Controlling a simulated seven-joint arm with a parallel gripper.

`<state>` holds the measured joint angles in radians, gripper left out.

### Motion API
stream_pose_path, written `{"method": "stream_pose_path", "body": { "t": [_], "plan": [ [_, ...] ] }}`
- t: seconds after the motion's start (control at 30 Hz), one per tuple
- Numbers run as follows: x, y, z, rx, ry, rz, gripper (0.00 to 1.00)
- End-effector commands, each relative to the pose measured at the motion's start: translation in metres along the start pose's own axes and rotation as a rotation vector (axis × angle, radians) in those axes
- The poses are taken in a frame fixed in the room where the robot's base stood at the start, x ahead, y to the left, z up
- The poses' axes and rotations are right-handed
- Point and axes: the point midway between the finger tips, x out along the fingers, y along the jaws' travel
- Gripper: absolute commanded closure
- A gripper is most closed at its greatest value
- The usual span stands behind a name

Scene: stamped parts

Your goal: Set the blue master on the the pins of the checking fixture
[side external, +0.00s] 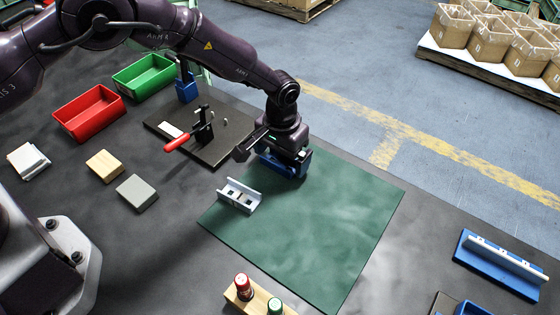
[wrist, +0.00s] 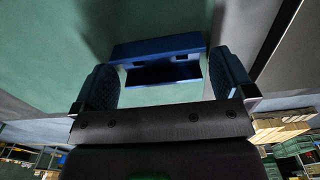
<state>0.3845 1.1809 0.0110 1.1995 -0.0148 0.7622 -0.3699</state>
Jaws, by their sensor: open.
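The blue master (wrist: 155,47), a channel-shaped part with square holes, lies on the green mat in the wrist view. My gripper (wrist: 163,80) is open, with its blue-padded fingers near the two ends of the master; I cannot tell whether they touch it. In the side view my gripper (side external: 286,168) is low over the mat's far left edge, and its blue pads and the master are hard to tell apart. The checking fixture (side external: 222,150) is a dark plate with a red-handled clamp and small upright pins, left of my gripper.
A grey channel part (side external: 239,195) lies on the green mat (side external: 330,215), close to my gripper. Red (side external: 88,113) and green (side external: 145,77) bins stand at the back left. A blue stand with a rod (side external: 500,264) is at right. The mat's middle is clear.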

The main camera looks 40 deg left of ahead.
Motion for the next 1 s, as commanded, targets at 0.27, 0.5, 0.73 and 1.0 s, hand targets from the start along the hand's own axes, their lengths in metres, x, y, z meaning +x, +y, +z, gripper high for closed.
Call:
{"method": "stream_pose_path", "body": {
  "t": [0.27, 0.5, 0.73, 1.0],
  "plan": [
    [0.005, 0.0, 0.0, 0.0, 0.001, 0.001, 0.0],
    [0.004, 0.0, -0.001, 0.0, 0.002, 0.001, 0.44],
    [0.003, 0.0, -0.001, 0.0, 0.002, 0.001, 0.44],
    [-0.022, 0.001, -0.001, 0.0, 0.006, 0.002, 0.44]
  ]
}}
